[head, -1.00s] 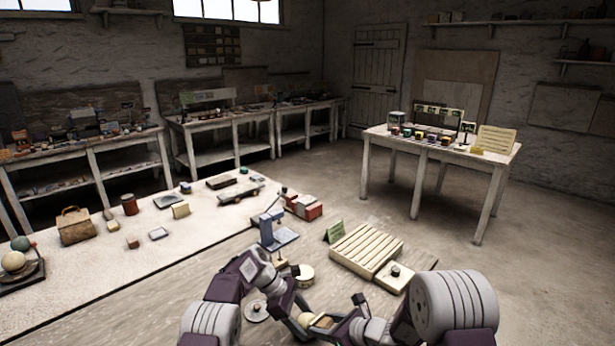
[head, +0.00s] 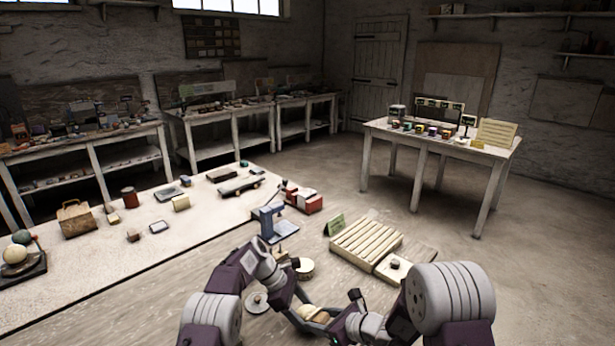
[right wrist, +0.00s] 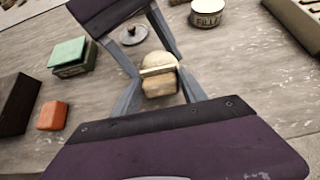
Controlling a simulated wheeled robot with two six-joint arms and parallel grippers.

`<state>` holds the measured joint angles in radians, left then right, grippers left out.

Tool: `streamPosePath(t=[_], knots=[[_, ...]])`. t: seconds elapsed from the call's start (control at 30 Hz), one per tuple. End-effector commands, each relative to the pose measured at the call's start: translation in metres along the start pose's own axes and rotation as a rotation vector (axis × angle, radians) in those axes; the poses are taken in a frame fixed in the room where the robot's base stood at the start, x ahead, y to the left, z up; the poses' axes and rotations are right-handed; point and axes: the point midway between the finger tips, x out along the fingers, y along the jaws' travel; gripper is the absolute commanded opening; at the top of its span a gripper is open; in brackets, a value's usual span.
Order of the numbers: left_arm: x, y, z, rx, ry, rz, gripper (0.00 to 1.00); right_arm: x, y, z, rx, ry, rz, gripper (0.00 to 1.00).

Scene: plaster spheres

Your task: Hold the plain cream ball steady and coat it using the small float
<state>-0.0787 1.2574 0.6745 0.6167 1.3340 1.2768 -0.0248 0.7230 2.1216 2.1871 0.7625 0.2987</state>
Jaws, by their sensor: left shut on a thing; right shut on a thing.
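The plain cream ball (right wrist: 157,61) is between the fingers of my left gripper (right wrist: 155,66), which reaches in from the top of the right wrist view and is shut on it. The small float (right wrist: 160,86) has a tan block and a pale edge. My right gripper (right wrist: 161,81) is shut on the float, and the pale edge lies against or very near the ball's near side; contact is not clear. In the head view the ball (head: 305,311) and float (head: 321,316) show small at the bottom centre, partly hidden by my grippers.
A round filler tin (right wrist: 208,14) and a knobbed metal disc (right wrist: 133,35) stand close by. A green-topped box (right wrist: 70,57) and an orange block (right wrist: 52,116) lie left. A slatted rack (head: 365,244) and a blue stand (head: 266,225) are farther back. Bare bench shows between them.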

Motion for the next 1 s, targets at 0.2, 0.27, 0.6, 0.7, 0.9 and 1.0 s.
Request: streamPosePath(t=[0.2,0.27,0.6,0.7,0.9,1.0], knots=[[0.0,0.0,0.0,0.001,0.0,0.001,0.27,0.001,-0.006,0.001,-0.001,-0.001,-0.001,0.11],[0.0,0.0,0.0,0.001,0.0,0.001,0.27,0.001,-0.01,0.001,0.001,-0.001,-0.002,0.11],[0.0,0.0,0.001,0.001,-0.001,-0.001,0.27,0.002,-0.012,0.001,-0.001,0.0,0.0,0.11],[0.0,0.0,0.001,0.001,-0.001,-0.001,0.27,0.001,-0.004,0.001,0.0,0.0,0.002,0.11],[0.0,0.0,0.001,0.001,-0.001,-0.001,0.27,0.001,0.001,0.0,0.0,0.0,0.0,0.11],[0.0,0.0,0.001,0.001,-0.001,0.0,0.27,0.0,0.006,0.001,0.0,0.0,0.002,0.11]])
